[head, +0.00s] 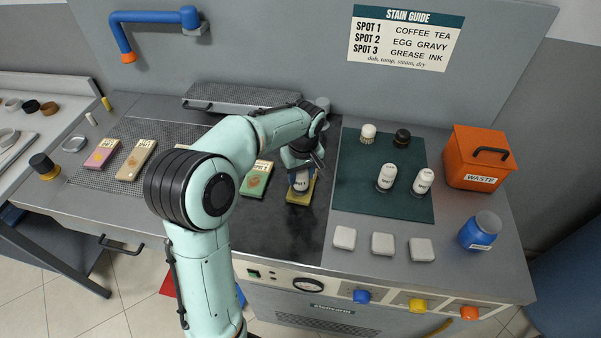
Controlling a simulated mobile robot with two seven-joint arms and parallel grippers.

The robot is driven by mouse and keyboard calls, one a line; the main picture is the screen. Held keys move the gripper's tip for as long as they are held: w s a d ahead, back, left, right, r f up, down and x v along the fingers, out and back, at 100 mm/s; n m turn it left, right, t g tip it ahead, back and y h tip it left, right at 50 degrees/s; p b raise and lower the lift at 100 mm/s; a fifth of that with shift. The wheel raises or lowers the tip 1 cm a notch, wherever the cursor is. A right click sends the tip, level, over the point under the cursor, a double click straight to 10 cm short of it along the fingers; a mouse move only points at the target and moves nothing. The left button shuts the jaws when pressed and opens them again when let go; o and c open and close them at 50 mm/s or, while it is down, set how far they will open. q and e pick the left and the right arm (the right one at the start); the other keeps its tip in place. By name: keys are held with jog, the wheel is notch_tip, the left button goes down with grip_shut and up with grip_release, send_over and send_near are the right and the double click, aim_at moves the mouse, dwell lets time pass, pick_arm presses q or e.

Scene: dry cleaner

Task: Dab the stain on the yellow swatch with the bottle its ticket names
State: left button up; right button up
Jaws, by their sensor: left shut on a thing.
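The yellow swatch (299,198) lies on the dark press bed, right of the green swatch (254,184). My left gripper (302,168) is shut on a small white bottle (300,182) directly over the yellow swatch. The bottle's lower end is at or just above the cloth; I cannot tell whether it touches. The bottle and gripper hide the swatch's stain and ticket, and the held bottle's label is too small to read. Two other white bottles (386,177) (422,181) stand on the dark green mat (378,208). My right gripper is out of view.
Pink (103,154) and beige (134,162) swatches lie at the left. The stain guide (406,38) pairs Spot 1, 2 and 3 with stains. An orange waste bin (471,168), a blue jar (478,233) and white pads (382,244) surround the mat.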

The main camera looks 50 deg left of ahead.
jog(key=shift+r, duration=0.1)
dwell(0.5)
pick_arm(q)
jog(key=shift+r+p, duration=0.85)
jog(key=shift+r, duration=0.5)
jog(key=shift+w+r+p, duration=0.1)
jog(key=shift+r+p, duration=1.05)
jog(key=shift+r, duration=1)
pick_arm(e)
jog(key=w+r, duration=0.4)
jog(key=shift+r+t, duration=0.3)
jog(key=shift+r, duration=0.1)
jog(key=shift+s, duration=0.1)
